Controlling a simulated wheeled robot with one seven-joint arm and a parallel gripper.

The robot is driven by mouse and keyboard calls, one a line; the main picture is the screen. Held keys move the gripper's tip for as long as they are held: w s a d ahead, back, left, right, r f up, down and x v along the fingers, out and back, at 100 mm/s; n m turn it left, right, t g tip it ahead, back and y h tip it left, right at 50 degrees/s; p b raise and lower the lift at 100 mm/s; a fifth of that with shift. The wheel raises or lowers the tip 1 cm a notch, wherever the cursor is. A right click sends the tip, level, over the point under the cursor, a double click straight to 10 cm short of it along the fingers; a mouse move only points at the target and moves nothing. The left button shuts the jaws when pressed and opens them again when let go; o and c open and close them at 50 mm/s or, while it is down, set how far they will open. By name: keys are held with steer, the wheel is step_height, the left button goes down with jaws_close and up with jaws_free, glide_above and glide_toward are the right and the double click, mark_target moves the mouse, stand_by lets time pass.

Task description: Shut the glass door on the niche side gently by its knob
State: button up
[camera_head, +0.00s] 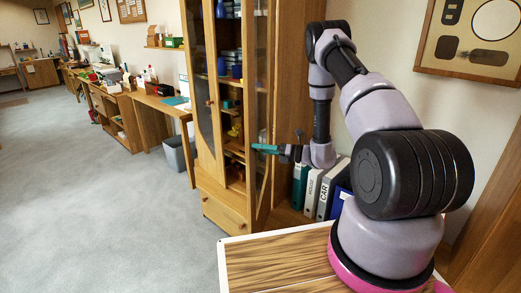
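The tall wooden cabinet (229,190) has glass doors. Its left glass door (199,60) looks shut and carries a small round knob (208,103). The glass door on the niche side (264,60) stands open, swung outward and seen nearly edge-on at the right of the cabinet. Its knob cannot be made out. My gripper (262,148) reaches in from the right, with its teal fingertips at this door around mid-height. I cannot tell whether the fingers touch the door or hold its knob, nor how far apart they are.
Binders (318,190) stand in the niche right of the cabinet, below my arm. A wooden drawer (224,212) is under the doors. A grey bin (178,158) and a desk (160,108) stand to the left. Grey carpet (110,220) is free in front.

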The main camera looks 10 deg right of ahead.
jaws_close()
stand_by(1.2)
